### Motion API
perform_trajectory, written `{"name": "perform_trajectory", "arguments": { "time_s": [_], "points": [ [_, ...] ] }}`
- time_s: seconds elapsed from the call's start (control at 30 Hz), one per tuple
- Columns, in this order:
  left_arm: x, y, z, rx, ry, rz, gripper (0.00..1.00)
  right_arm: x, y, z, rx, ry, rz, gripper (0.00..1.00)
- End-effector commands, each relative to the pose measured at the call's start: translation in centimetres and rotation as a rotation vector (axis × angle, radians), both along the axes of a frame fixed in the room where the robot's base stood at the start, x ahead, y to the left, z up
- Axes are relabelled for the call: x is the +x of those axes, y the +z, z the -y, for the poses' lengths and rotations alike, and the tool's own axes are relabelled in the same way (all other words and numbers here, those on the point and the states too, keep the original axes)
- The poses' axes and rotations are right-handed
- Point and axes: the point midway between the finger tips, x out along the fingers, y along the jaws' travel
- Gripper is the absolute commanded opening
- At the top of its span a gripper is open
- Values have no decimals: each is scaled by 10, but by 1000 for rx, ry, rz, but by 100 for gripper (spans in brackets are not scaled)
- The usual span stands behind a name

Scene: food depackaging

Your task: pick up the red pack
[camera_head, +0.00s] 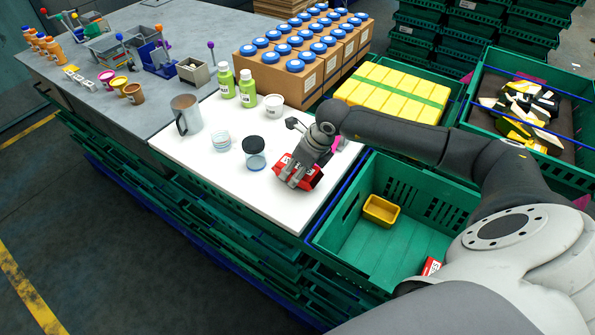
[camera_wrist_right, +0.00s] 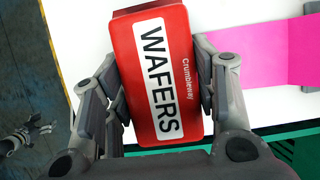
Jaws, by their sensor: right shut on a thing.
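The red pack (camera_head: 314,177) is over the right part of the white board, near its edge. In the right wrist view the red pack (camera_wrist_right: 160,75) carries a white label reading "WAFERS". My right gripper (camera_head: 297,175) is shut on it, with fingers along both long sides, as the right wrist view of the gripper (camera_wrist_right: 160,85) shows. I cannot tell whether the pack touches the board. A grey gripper (camera_wrist_right: 25,135), probably my left one, shows small at the lower left of the right wrist view; its jaws are unclear.
A jar with a black lid (camera_head: 254,152), a clear container (camera_head: 220,141) and a metal mug (camera_head: 186,115) stand left of the pack. A green crate (camera_head: 345,237) at the right holds a yellow tub (camera_head: 381,210) and a red-and-white pack (camera_head: 431,266). The board's front is clear.

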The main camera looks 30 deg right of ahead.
Motion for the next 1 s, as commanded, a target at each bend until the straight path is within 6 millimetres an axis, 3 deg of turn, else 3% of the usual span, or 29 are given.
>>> {"name": "perform_trajectory", "arguments": {
  "time_s": [0.1, 0.4, 0.7, 1.0],
  "points": [
    [0, -22, 0, 0, 0, 0, 75, 2, 17, 1, -2, 1, 11, 24],
    [0, -44, 0, 1, 0, -1, 75, -51, 78, 20, -8, -1, 5, 24],
    [0, -64, -1, 0, 0, -1, 75, -94, 96, 34, -9, -1, 0, 24],
    [-1, -77, -1, 0, 0, -2, 75, -119, 111, 42, -6, 0, 3, 24]
  ]
}}
